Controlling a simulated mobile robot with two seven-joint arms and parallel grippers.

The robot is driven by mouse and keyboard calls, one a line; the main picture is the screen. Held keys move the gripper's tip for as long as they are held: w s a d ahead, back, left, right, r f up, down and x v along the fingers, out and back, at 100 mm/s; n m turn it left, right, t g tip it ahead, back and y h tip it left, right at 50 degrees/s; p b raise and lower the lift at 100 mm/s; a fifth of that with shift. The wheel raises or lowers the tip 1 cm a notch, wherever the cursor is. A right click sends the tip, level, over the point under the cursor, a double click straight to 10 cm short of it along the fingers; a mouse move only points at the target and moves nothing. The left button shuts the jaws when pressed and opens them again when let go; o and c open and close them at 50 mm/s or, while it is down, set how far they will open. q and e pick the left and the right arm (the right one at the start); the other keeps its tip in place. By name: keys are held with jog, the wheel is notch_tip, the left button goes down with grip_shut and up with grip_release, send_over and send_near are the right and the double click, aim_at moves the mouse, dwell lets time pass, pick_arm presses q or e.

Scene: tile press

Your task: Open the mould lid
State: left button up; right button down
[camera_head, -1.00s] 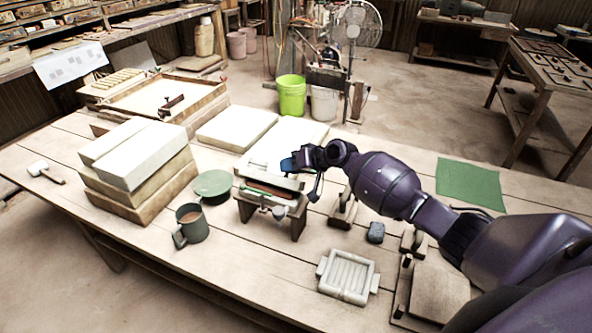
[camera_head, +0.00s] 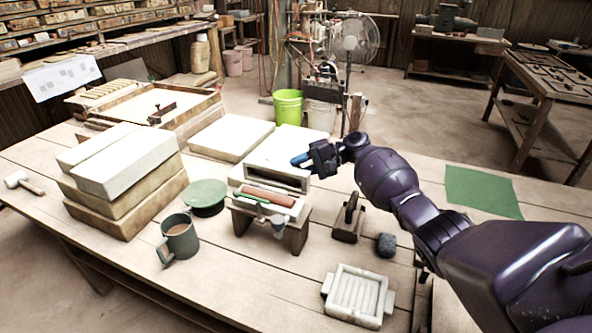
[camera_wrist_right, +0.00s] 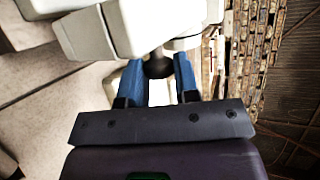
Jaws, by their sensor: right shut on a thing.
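The mould (camera_head: 247,205) stands on a small wooden stand on the table, with a reddish-brown slab (camera_head: 268,197) showing in its open top. The pale mould lid (camera_head: 272,175) is tilted up behind it, its underside facing the front. My right gripper (camera_head: 300,160) is at the lid's right rear edge, its blue fingertips partly hidden. In the right wrist view, the two blue fingers of this gripper (camera_wrist_right: 158,80) are shut around a dark knob (camera_wrist_right: 157,64) beside pale blocky parts. My left gripper is not in view.
A green mug (camera_head: 180,240) and a round green lid-like disc (camera_head: 205,195) stand left of the mould. Stacked pale blocks (camera_head: 125,165) are further left. A wooden-handled tool (camera_head: 347,222), a dark lump (camera_head: 386,244) and a pale ribbed tray (camera_head: 357,295) lie to the right.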

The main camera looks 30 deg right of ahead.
jog(key=shift+w+d+f+m+y+b, duration=0.25)
jog(key=shift+d+f+m+y+b, duration=0.05)
jog(key=shift+f+m+y+b, duration=0.35)
jog(key=c, duration=1.2)
grip_release()
jog(key=v, duration=1.1)
jog(key=shift+w+r, duration=0.1)
jog(key=shift+w, duration=0.05)
